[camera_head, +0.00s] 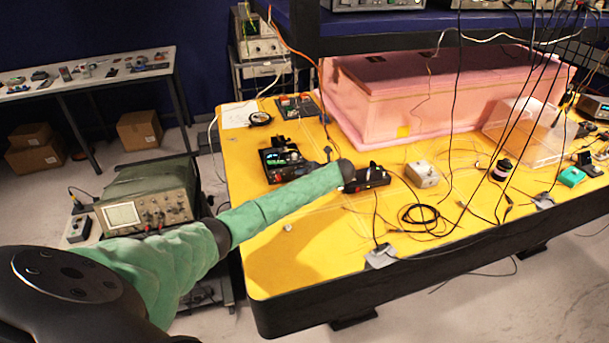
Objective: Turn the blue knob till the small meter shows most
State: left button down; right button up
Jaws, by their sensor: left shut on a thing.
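My left arm, in a green sleeve, reaches from the lower left over the yellow table (290,250). Its dark end, with my left gripper (347,172), is at the left end of a small black box (374,177). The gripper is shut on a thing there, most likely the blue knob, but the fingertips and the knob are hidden. A small pale box (422,174) stands just right of the black box. I cannot make out a meter reading. My right gripper is not in view.
A black device with a lit green display (283,158) stands behind my forearm. A pink foam enclosure (400,95) fills the table's back. Loose cables cross the table at right, near a clear plastic cover (525,128). An oscilloscope (147,200) stands at left. The table's front left is mostly clear.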

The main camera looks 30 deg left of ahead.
pick_arm(q)
jog(key=h, duration=0.1)
jog(key=n+t, duration=0.1)
jog(key=n+t+h, duration=0.1)
jog(key=shift+s+a+r+h, duration=0.25)
jog(key=shift+a+h, duration=0.05)
jog(key=t+h, duration=0.1)
jog(key=n+t, duration=0.1)
jog(key=n+h, duration=0.1)
jog(key=shift+s+a+t+h, duration=0.25)
jog(key=shift+s+t+h, duration=0.05)
jog(key=shift+s+t, duration=0.1)
jog(key=shift+s+a+f+n+t+h+b, duration=0.15)
jog(key=shift+n+t+h+b, duration=0.6)
jog(key=shift+t, duration=0.35)
jog(key=shift+s+a+n+t+h+b, duration=0.15)
jog(key=shift+n+t+h+b, duration=0.55)
jog(key=shift+t+b, duration=0.3)
jog(key=c, duration=1.3)
grip_release()
jog(key=shift+o, duration=0.2)
